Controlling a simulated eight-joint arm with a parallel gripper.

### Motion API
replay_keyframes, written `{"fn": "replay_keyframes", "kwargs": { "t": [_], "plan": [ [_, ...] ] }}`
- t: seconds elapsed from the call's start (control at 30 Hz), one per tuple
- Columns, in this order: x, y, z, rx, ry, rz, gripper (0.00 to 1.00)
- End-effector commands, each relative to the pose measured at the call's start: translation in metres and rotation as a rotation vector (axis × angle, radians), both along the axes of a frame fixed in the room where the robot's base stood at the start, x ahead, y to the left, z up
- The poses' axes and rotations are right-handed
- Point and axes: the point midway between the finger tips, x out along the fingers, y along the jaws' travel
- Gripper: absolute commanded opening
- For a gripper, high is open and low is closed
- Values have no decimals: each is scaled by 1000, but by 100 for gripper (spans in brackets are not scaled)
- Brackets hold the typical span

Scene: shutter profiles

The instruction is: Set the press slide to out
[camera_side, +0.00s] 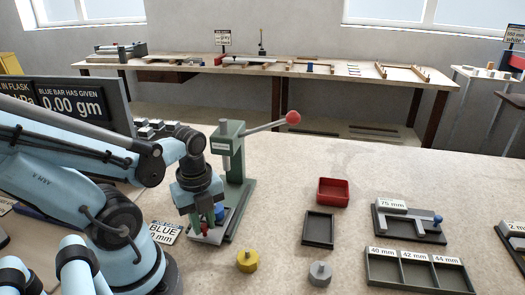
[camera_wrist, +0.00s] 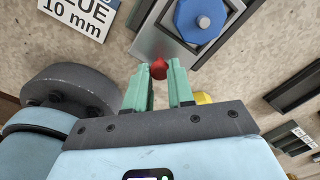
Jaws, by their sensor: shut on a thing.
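The green press (camera_side: 235,155) stands on the bench with its lever raised toward a red ball (camera_side: 293,118). At its foot is a grey slide plate, seen in the wrist view (camera_wrist: 150,42), with a blue hexagonal piece (camera_wrist: 187,21) with a grey pin on it. My gripper (camera_wrist: 159,72) is shut on a small red knob (camera_wrist: 159,68) at the near end of the slide. In the side view my gripper (camera_side: 204,222) is low in front of the press. It hides part of the slide, and I cannot tell how far the slide is drawn.
A yellow weight (camera_side: 247,261) and a grey weight (camera_side: 320,273) stand in front. A red tray (camera_side: 333,191), a dark tray (camera_side: 319,229), a 75 mm gauge (camera_side: 405,218) and a labelled rack (camera_side: 418,270) are to the right. A BLUE 10 mm card (camera_side: 164,233) lies to the left.

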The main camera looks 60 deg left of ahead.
Motion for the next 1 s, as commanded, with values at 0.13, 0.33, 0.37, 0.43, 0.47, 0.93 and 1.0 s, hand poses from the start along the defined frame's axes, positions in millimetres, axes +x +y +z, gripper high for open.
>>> {"fn": "replay_keyframes", "kwargs": {
  "t": [0.13,0.33,0.37,0.43,0.47,0.93,1.0],
  "plan": [
    [-4,-4,-1,-17,12,-3,29],
    [-3,-3,-1,-14,11,-3,48],
    [-3,-3,-1,-13,11,-3,48],
    [-3,-3,-1,-12,10,-2,48],
    [-3,-3,-1,-12,10,-2,48],
    [-2,-2,18,-10,9,-2,48],
    [-3,-3,24,-10,9,-2,48]
  ]
}}
